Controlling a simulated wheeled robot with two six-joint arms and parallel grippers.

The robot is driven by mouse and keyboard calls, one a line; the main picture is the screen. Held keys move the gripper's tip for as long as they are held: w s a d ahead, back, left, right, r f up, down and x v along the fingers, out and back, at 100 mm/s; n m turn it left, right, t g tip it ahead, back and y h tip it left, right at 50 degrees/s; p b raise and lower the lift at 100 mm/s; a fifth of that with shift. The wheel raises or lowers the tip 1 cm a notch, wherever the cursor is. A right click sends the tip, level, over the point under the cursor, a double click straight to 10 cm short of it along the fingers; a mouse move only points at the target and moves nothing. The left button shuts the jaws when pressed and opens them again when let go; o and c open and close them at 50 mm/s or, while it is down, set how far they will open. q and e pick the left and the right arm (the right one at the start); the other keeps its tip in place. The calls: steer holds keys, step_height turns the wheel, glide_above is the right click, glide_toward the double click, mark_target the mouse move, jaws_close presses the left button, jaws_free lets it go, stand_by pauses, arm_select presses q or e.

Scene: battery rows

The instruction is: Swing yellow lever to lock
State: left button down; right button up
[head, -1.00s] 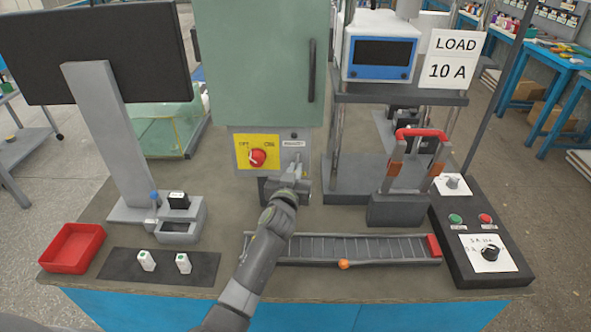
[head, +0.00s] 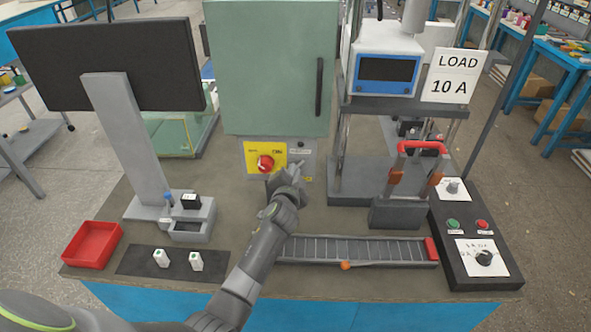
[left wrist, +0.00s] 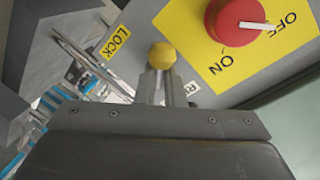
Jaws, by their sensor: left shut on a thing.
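The yellow round knob of the lever (left wrist: 161,55) shows in the left wrist view between the fingertips of my left gripper (left wrist: 160,86). The gripper is shut on it; the fingers hide the rest of the lever. A yellow LOCK label (left wrist: 115,42) is up and left of the knob, a little apart from it. In the head view my left gripper (head: 289,174) is in front of the lower panel of the green cabinet (head: 265,70) and hides the lever. My right gripper is not in view.
A red rotary switch (head: 265,163) on a yellow ON/OFF plate sits close left of the gripper; it also shows in the wrist view (left wrist: 230,20). A roller track (head: 355,251) lies in front, and a red-handled fixture (head: 400,212) stands to the right.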

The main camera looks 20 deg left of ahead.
arm_select(q)
steer(key=shift+s+a+r+m+g+y+p, duration=0.15)
steer(key=shift+m+g+y+p, duration=0.3)
steer(key=shift+m, duration=0.65)
steer(key=c, duration=1.5)
jaws_free()
steer(key=shift+a+r, duration=0.1)
steer(key=shift+r, duration=0.05)
